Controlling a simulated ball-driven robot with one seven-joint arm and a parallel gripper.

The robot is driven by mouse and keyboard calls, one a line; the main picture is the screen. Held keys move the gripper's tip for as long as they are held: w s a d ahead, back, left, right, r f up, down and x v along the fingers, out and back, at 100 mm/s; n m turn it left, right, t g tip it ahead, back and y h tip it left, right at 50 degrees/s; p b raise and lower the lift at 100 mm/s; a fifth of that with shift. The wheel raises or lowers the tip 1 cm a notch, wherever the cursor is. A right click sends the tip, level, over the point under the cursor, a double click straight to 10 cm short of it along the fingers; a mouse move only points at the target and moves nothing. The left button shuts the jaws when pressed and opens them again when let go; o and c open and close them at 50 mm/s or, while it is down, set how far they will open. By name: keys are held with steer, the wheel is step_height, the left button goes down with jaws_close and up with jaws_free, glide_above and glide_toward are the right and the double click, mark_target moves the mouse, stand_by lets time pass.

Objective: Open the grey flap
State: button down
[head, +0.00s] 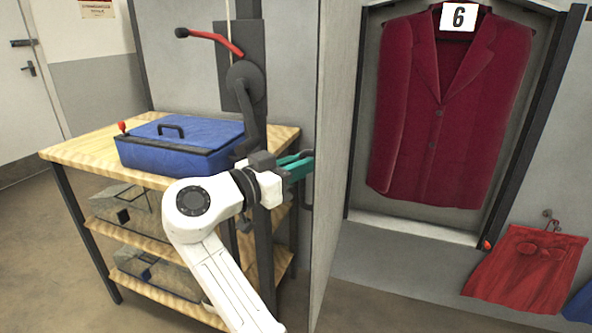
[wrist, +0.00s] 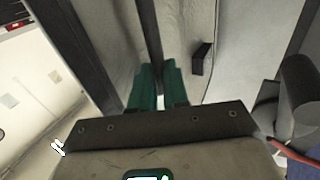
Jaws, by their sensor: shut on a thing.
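The grey flap (head: 338,130) is a tall plain panel. It stands swung out beside the recess, seen at a steep angle in the head view. My gripper (head: 304,164) has teal fingers shut at the flap's left edge. In the wrist view my gripper (wrist: 159,85) points at the pale panel, with a dark strip running between its fingers. A short dark handle (head: 308,195) shows just below the fingers in the head view. The exact contact is partly hidden by the fingers.
A dark red jacket (head: 440,110) under a number 6 card (head: 459,17) hangs in the recess at right. A wooden table (head: 75,150) holds a blue case (head: 180,145). A post with a red-handled lever (head: 215,40) stands close left of my gripper. A red cloth (head: 527,270) hangs at lower right.

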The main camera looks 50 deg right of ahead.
steer(key=shift+w+d+f, duration=0.1)
steer(key=shift+w+d, duration=0.05)
steer(key=shift+d, duration=0.2)
steer(key=c, duration=1.4)
jaws_free()
steer(key=shift+d, duration=0.25)
steer(key=shift+o, duration=1.4)
steer(key=shift+a, duration=0.15)
steer(key=w+a, duration=0.1)
steer(key=a, duration=1)
steer(key=shift+w, duration=0.2)
